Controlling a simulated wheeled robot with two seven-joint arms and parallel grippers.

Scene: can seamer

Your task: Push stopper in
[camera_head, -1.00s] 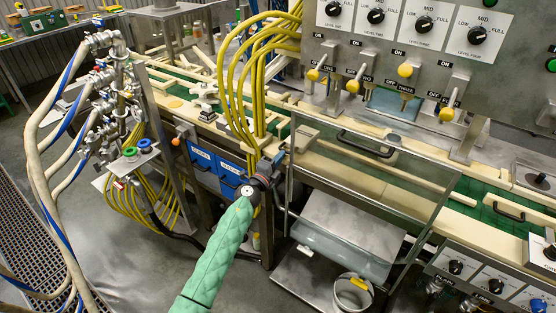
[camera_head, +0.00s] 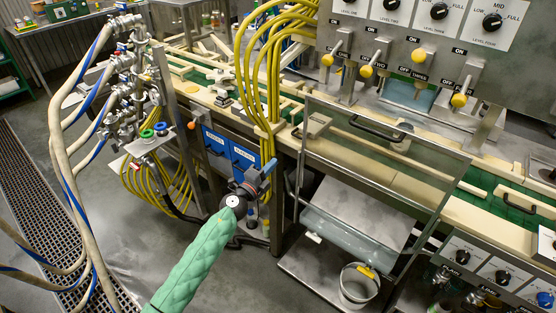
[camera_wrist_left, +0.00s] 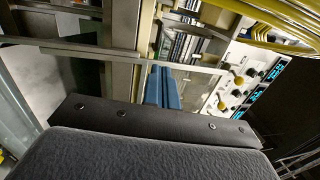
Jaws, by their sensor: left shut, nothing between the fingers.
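My left gripper (camera_head: 262,176) is in front of the machine, beside the post at the lower right of the blue bins. Its blue fingers (camera_wrist_left: 164,88) are together and empty in the left wrist view, pointing at the machine frame. I cannot tell for certain which part is the stopper. A pale fitting (camera_head: 222,77) sits on the conveyor line behind and above my gripper, apart from it. My right gripper is not in view.
Yellow hoses (camera_head: 270,70) drop to the line just above my gripper. Blue bins (camera_head: 243,157) are set below the rail. A clear guard with a handle (camera_head: 378,127) stands to the right. A bucket (camera_head: 357,288) is low down.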

